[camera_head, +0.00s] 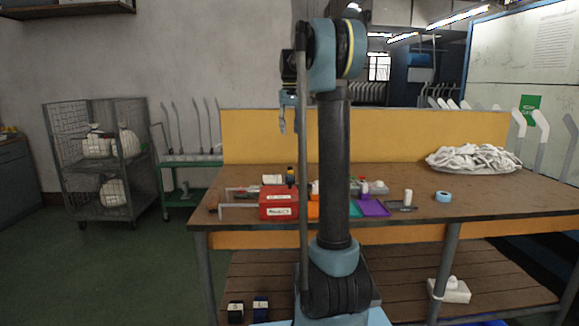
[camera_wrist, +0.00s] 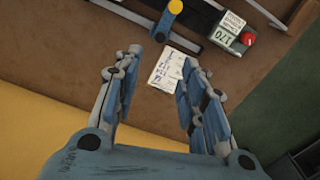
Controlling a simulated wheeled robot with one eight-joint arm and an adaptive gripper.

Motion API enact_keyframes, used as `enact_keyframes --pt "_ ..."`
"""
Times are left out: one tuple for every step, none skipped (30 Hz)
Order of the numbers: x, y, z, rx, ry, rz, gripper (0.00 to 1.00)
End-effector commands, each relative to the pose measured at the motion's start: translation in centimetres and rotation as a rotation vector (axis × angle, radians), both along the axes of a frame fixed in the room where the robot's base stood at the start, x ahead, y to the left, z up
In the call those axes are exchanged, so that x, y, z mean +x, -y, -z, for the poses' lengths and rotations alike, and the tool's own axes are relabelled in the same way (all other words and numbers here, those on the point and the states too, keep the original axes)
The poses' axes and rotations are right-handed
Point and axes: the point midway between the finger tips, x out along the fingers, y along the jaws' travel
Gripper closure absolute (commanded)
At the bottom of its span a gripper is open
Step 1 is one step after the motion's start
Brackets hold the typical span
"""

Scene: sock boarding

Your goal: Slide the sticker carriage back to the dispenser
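My gripper (camera_wrist: 163,60) is open and empty. In the head view my gripper (camera_head: 289,118) hangs well above the table, fingers down.
A white written card (camera_wrist: 167,68) lies between my fingertips in the picture, below them on the table. A red box (camera_head: 278,204), purple tray (camera_head: 373,207), blue tape roll (camera_head: 443,196) and white sock pile (camera_head: 473,159) are on the table (camera_head: 500,202). A yellow panel (camera_head: 400,135) stands behind.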

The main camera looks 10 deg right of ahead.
Motion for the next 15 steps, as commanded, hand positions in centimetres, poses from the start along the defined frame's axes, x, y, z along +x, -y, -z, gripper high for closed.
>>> enact_keyframes --pt "0.0 0.0 0.8 0.0 0.0 0.0 0.62" --pt "-0.1 0.0 1.3 0.0 0.0 0.0 0.62" --pt "0.0 0.0 2.0 0.0 0.0 0.0 0.62" --pt "0.0 0.0 2.6 0.0 0.0 0.0 0.62" --pt "0.0 0.0 3.1 0.0 0.0 0.0 0.62" --pt "0.0 0.0 3.8 0.0 0.0 0.0 0.62" --pt "-0.1 0.0 4.3 0.0 0.0 0.0 0.62" --pt "0.0 0.0 4.8 0.0 0.0 0.0 0.62" --pt "0.0 0.0 5.6 0.0 0.0 0.0 0.62" --pt "0.0 0.0 6.1 0.0 0.0 0.0 0.62" --pt "0.0 0.0 6.6 0.0 0.0 0.0 0.62" --pt "-0.1 0.0 7.3 0.0 0.0 0.0 0.62" --pt "0.0 0.0 7.8 0.0 0.0 0.0 0.62" --pt "0.0 0.0 8.4 0.0 0.0 0.0 0.62" --pt "0.0 0.0 9.1 0.0 0.0 0.0 0.62"
